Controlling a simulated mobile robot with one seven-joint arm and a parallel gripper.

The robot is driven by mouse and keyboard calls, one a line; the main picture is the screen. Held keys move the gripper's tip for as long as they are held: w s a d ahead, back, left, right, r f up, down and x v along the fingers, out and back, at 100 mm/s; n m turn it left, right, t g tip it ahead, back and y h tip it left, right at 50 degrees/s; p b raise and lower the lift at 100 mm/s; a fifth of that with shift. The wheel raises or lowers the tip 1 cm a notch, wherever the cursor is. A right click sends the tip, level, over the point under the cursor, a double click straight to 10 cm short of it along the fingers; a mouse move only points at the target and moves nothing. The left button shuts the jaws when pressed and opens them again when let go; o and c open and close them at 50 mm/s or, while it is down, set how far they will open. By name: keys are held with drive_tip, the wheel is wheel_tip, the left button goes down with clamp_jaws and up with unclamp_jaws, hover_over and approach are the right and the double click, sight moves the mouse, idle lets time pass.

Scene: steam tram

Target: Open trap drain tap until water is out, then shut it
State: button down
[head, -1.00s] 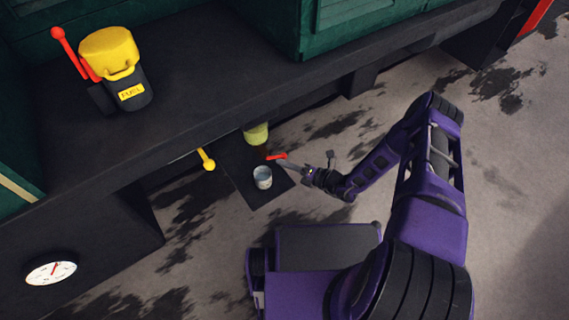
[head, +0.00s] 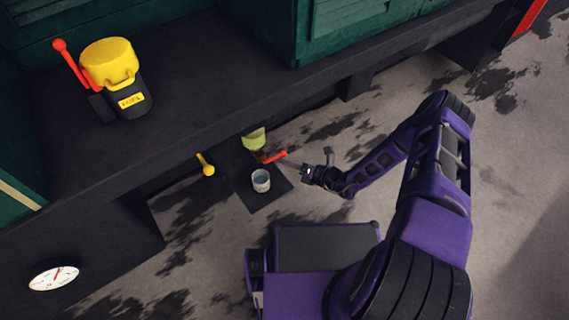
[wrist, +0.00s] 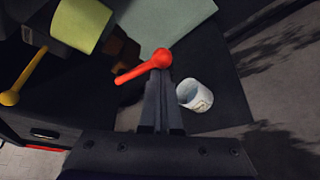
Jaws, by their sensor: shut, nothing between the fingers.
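The red tap lever (head: 275,157) with a ball end sits under the yellow-green trap bowl (head: 254,139), below the running board. In the wrist view the red lever (wrist: 143,68) points right, its ball at my fingertips. My gripper (wrist: 160,76) is shut with nothing between its fingers; the fingertips are at or touching the ball. In the head view my gripper (head: 291,161) comes in from the right. A pale cup (head: 261,181) stands upright on a dark mat (head: 268,199) near the tap. I cannot tell whether water is flowing or left in the bowl.
A yellow-knobbed lever (head: 205,166) is left of the bowl. The dark running board (head: 200,110) overhangs above, carrying a yellow-capped fuel filler (head: 110,65) with a red lever. A white dial (head: 54,277) is at lower left. Stained floor right of the mat is free.

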drive_tip(key=shift+w+d+r, duration=0.15)
drive_tip(key=shift+r, duration=0.45)
idle(0.3)
